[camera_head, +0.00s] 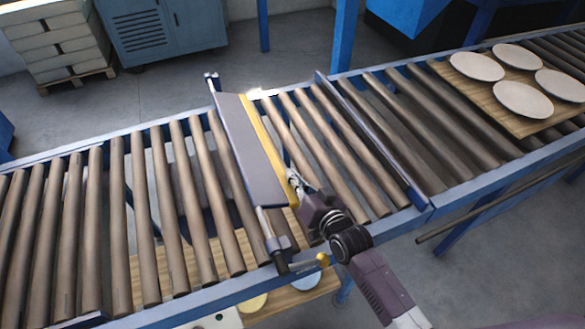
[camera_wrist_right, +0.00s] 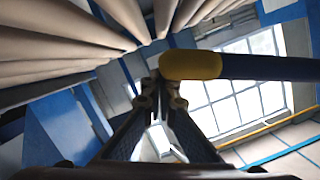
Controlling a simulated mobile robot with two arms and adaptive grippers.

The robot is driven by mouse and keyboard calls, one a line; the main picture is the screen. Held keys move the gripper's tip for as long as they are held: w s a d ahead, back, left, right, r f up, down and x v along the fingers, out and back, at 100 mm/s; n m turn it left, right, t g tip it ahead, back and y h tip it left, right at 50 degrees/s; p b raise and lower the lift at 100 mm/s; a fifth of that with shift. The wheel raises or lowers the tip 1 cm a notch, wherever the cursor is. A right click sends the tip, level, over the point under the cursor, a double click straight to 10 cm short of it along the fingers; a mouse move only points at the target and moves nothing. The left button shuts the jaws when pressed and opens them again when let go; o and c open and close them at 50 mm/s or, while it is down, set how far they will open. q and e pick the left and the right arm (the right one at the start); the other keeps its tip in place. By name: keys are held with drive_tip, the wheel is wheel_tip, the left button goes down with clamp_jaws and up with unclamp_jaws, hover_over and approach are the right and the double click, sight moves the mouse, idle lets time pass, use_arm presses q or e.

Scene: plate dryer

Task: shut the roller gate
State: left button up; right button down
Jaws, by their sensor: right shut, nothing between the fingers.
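The roller gate (camera_head: 246,150) is a grey panel with a yellow edge, set across the conveyor on a rod mount. The panel looks tilted to the right of the rod, over the rollers. My right gripper (camera_head: 293,182) is at the near end of the yellow edge. It is shut and empty; whether it touches the panel is hard to tell. In the right wrist view its fingertips (camera_wrist_right: 167,88) are together, close below a dark bar with a yellow end (camera_wrist_right: 190,66). My left gripper is not in view.
The roller conveyor (camera_head: 180,190) runs from left to right. A wooden board (camera_head: 460,80) with several white plates lies on its right part. A dark crossbar (camera_head: 370,140) spans the rollers right of the gate. A yellow knob (camera_head: 322,259) sits near the front rail.

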drive_tip(key=f+m+b, duration=0.1)
drive_tip(key=f, duration=0.1)
drive_tip(key=a+f+m+y+b, duration=0.1)
drive_tip(key=f+b, duration=0.1)
drive_tip(key=shift+s+f+m, duration=0.1)
drive_tip(key=shift+s+m, duration=0.1)
drive_tip(key=shift+m, duration=0.1)
drive_tip(key=shift+s+a+f+m+y+b, duration=0.1)
drive_tip(key=shift+a+f+m+y+b, duration=0.2)
drive_tip(key=shift+a+f+m+b, duration=0.55)
drive_tip(key=shift+d+r+b, duration=0.1)
drive_tip(key=shift+r+b, duration=0.05)
drive_tip(key=shift+b, duration=0.4)
drive_tip(key=shift+m, duration=0.25)
drive_tip(key=shift+d, duration=0.1)
